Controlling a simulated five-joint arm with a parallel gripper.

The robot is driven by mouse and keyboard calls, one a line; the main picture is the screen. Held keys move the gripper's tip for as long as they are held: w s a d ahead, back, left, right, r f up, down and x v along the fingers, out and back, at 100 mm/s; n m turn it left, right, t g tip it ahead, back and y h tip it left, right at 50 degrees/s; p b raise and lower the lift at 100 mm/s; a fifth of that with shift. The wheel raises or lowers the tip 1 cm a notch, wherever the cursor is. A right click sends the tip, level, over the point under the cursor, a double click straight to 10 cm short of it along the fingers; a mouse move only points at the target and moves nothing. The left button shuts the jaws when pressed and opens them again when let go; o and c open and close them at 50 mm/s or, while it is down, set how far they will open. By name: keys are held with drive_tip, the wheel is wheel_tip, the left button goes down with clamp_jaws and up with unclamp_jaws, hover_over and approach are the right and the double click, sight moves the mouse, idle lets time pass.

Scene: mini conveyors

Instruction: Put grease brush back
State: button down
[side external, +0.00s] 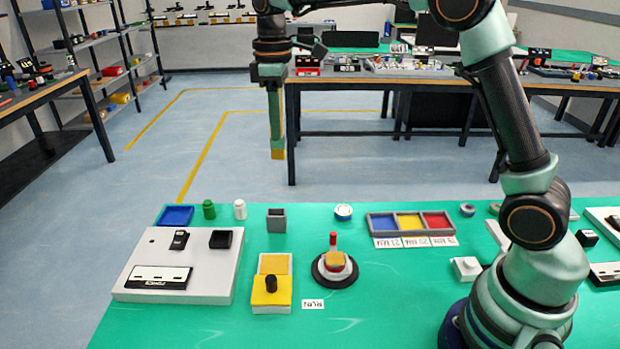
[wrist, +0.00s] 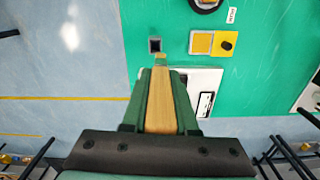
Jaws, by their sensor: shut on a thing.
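My gripper (side external: 276,128) is shut on the grease brush (side external: 277,154), a tan piece that hangs down from the fingers, well above the bench. In the wrist view the brush (wrist: 160,105) lies between the green fingers, and its far end sticks out past the fingertips. A small grey open-topped cup (side external: 276,220) stands on the green bench, below the brush in the side view. In the wrist view the dark opening of the cup (wrist: 155,45) shows just beyond the brush end, slightly left. The brush is apart from the cup.
A yellow box with a black knob (side external: 271,285) and a round black-based dish with a red handle (side external: 334,264) are on the green bench (side external: 400,310). A grey panel (side external: 215,270) lies left, a blue tray (side external: 175,216) behind it. Three-colour bins (side external: 411,223) sit right.

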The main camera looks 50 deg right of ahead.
drive_tip(key=shift+n, duration=0.5)
drive_tip(key=f, duration=0.6)
drive_tip(key=w+f, duration=0.1)
drive_tip(key=f, duration=0.6)
drive_tip(key=w+f, duration=0.1)
drive_tip(key=f, duration=0.5)
drive_tip(key=shift+a+f, duration=0.1)
drive_tip(key=shift+f, duration=0.15)
drive_tip(key=c, duration=0.7)
unclamp_jaws()
drive_tip(key=shift+f, duration=0.15)
